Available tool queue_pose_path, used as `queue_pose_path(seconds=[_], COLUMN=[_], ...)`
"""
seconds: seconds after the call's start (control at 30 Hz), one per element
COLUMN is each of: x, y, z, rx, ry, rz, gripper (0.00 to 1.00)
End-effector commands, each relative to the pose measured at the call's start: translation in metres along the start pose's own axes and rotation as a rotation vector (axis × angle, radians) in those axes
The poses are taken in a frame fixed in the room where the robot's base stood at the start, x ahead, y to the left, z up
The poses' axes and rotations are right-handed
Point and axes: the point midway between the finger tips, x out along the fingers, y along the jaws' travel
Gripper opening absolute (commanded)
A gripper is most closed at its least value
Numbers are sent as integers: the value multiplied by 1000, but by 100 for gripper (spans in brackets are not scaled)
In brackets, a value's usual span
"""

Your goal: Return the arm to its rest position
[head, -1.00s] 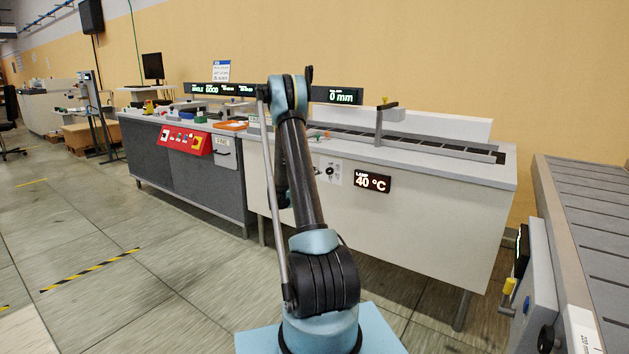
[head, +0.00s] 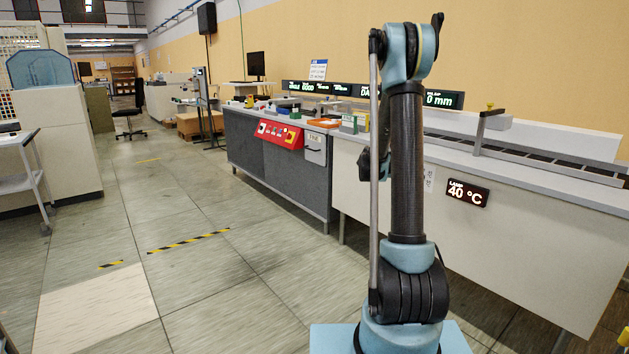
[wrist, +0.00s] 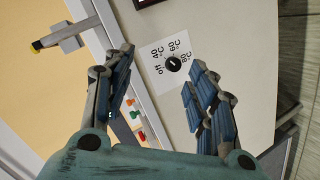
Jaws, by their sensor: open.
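My arm (head: 407,165) rises upright in the head view, with its elbow at the top and its far part folded down behind it. My gripper shows in the wrist view (wrist: 162,66), with its two blue-padded fingers spread apart and nothing between them. In the head view the fingers are hidden behind the arm.
A white cabinet with a 40 °C lamp display (head: 467,193) stands close behind the arm. A grey bench with a red control panel (head: 280,134) adjoins it. Open floor (head: 215,235) spreads left, with a white cart (head: 22,185) at the far left.

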Motion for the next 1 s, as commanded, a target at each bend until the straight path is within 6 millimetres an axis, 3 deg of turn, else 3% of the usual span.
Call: queue_pose_path(seconds=[0.5,1.0], x=[-99,-198], y=[40,46], z=[76,173], rx=[53,84], ry=[-136,-251], rz=[-220,-453], gripper=[52,52])
